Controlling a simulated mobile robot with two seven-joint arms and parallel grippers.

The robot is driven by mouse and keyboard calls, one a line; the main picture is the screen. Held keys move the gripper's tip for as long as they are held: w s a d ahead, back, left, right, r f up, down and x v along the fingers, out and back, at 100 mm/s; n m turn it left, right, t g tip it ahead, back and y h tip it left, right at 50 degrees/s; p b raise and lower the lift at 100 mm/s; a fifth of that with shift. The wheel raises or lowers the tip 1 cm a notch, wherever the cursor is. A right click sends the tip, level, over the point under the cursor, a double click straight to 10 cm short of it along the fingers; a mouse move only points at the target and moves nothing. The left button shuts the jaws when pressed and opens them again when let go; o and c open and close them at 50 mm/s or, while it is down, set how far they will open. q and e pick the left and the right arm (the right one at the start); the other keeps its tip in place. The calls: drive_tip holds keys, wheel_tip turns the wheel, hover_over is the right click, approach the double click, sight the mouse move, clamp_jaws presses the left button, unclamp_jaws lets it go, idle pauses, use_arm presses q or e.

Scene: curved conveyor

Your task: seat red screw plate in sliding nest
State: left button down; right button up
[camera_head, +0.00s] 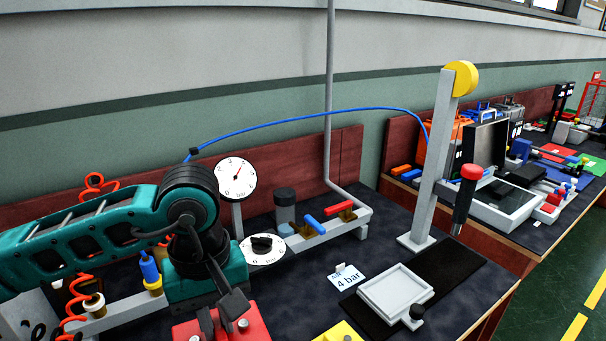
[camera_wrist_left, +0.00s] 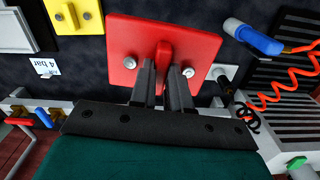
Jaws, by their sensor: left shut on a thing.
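The red screw plate (camera_head: 250,328) is at the bottom edge of the head view, partly cut off. In the left wrist view the red plate (camera_wrist_left: 120,45) shows a raised red grip and silver screws. My left gripper (camera_head: 221,316) is over the plate; in the wrist view its fingers (camera_wrist_left: 166,78) are shut on the plate's grip. I cannot tell whether the plate rests on the bench. My right gripper is out of view.
A yellow plate (camera_head: 338,333) lies between the red plate and the nest. A "4 bar" card (camera_head: 346,277) is behind it. A grey post (camera_head: 437,150) with a hanging red-topped tool (camera_head: 468,195) stands behind the nest. A gauge (camera_head: 236,178) and dial (camera_head: 262,247) stand near my left arm.

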use_arm(q)
drive_tip(key=w+a+f+m, duration=0.2)
drive_tip(key=w+a+m, duration=0.1)
drive_tip(key=a+m, duration=0.25)
wheel_tip(320, 180, up, 7)
drive_tip(key=a+p, duration=0.1)
drive_tip(key=p, duration=0.1)
wheel_tip(320, 180, down, 7)
drive_tip(key=b, duration=0.2)
drive_tip(key=shift+w, duration=0.2)
